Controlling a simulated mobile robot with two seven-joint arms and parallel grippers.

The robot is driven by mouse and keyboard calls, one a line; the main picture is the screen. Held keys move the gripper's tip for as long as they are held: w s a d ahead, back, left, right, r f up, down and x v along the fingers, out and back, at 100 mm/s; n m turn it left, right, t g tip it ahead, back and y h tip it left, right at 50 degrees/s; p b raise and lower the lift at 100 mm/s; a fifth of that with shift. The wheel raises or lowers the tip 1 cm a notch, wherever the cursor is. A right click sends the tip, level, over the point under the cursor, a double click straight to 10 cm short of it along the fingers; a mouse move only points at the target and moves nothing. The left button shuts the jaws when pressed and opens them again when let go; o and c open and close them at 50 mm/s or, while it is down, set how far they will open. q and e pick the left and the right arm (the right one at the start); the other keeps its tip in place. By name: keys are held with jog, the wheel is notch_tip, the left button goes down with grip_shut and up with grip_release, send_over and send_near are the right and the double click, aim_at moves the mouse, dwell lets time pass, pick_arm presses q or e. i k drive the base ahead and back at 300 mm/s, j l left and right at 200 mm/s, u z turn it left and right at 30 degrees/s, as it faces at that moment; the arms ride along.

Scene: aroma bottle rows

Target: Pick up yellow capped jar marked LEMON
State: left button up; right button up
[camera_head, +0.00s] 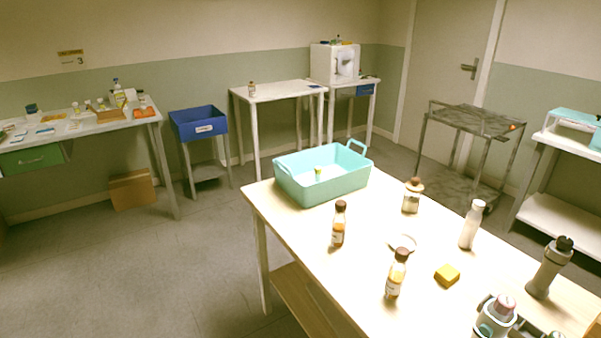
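A small item with a yellow-green cap (318,171) shows inside the teal basket (340,187) at the far end of the near table. Its lower part is hidden and any label is too small to read. Another small bottle with a yellowish cap (76,107) stands on the left wall table. I cannot read LEMON on anything.
Open floor (190,270) lies left.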

aim_at(317, 170)
jog(key=i+j+u, duration=0.45)
jog(key=i+j, duration=0.25)
jog(key=i+j+u, duration=0.25)
jog(key=i, duration=0.35)
jog(key=i+j+u, duration=0.1)
jog(key=i+u, duration=0.2)
jog(key=i, duration=0.3)
jog(key=i+z, duration=0.1)
jog(key=i, duration=1.3)
jog(key=i+z, duration=0.45)
jog(key=i+j+z, duration=0.25)
jog(key=i+z, duration=0.2)
jog(key=i, duration=0.2)
jog(key=i+z, duration=0.2)
jog(key=z, duration=0.25)
jog(key=i+z, duration=0.2)
jog(key=z, duration=0.25)
jog(key=i+z, duration=0.2)
jog(key=z, duration=0.25)
